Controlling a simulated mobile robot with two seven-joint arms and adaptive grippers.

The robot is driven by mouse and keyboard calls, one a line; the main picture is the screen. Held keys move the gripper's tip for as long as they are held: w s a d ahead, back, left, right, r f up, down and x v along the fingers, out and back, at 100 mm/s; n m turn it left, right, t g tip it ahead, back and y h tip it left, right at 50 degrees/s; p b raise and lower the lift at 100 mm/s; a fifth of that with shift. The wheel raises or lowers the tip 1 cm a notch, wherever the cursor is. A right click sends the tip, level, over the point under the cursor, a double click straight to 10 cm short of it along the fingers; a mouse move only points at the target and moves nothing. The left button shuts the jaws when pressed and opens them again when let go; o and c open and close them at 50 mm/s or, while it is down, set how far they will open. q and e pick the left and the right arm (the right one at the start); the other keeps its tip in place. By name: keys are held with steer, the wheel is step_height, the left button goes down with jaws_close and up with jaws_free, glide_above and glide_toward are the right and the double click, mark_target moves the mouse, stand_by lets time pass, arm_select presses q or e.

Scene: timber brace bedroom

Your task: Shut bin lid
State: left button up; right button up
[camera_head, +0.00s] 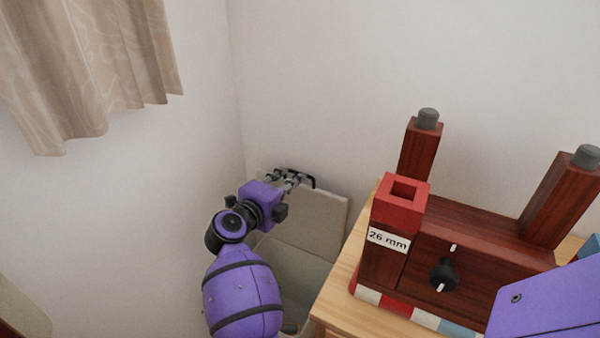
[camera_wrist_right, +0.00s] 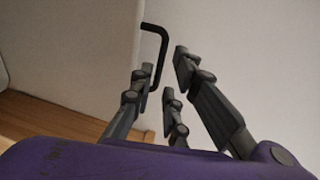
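The bin (camera_head: 309,290) stands in the corner between the wall and the wooden table. Its pale grey lid (camera_head: 322,215) is raised, upright near the back wall. A black bar handle (camera_head: 313,182) sits at the lid's top edge, and it also shows in the right wrist view (camera_wrist_right: 163,48). My right gripper (camera_head: 287,180) is at the lid's top edge beside the handle. In the right wrist view its fingers (camera_wrist_right: 164,75) are spread, with the handle close to the left fingertip; I cannot tell whether they touch. My arm hides part of the bin. My left gripper is out of view.
A wooden table (camera_head: 345,290) stands right of the bin. On it is a dark red timber frame (camera_head: 480,245) with upright posts, a black knob (camera_head: 443,274) and a "26 mm" label (camera_head: 388,239). A beige curtain (camera_head: 90,60) hangs at upper left.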

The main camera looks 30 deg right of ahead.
steer(key=x, duration=0.5)
steer(key=shift+w+d+f+b, duration=0.1)
steer(key=shift+w+d+b, duration=0.1)
steer(key=shift+d+b, duration=0.2)
jaws_close()
